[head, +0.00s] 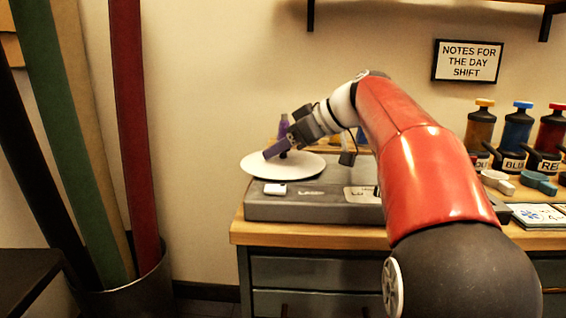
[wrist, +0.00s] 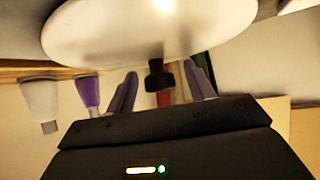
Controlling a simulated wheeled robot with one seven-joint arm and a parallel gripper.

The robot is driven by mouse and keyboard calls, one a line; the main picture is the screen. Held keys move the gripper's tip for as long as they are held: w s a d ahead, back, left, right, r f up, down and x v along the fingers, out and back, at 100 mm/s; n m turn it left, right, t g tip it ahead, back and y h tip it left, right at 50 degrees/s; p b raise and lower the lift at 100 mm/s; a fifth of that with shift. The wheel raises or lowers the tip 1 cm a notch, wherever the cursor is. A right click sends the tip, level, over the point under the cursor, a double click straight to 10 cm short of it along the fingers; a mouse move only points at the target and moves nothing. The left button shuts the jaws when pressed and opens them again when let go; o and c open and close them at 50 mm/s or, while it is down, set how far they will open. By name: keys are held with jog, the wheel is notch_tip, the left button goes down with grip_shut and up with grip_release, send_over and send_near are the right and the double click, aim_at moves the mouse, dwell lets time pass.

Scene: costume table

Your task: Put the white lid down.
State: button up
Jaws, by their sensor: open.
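The white lid (head: 262,167) is a wide flat disc at the left end of the grey box-like unit (head: 310,210), its left edge reaching past the unit. I cannot tell whether it touches the unit. In the wrist view the lid (wrist: 150,25) fills the top, with its black knob (wrist: 160,76) pointing toward my gripper. My gripper (head: 278,149) is over the lid's middle. In the wrist view its purple fingers (wrist: 161,84) are apart, one on each side of the knob, with gaps visible.
The unit stands on a wooden-topped cabinet (head: 320,236). Pump bottles (head: 516,130) and small cups stand at the right. A bin of fabric rolls (head: 140,285) stands at the left. A sign (head: 467,61) hangs on the wall.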

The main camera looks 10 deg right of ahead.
jog(key=shift+c, duration=0.3)
grip_shut()
jog(key=shift+r, duration=0.15)
notch_tip(320, 180, up, 20)
jog(key=p, duration=0.9)
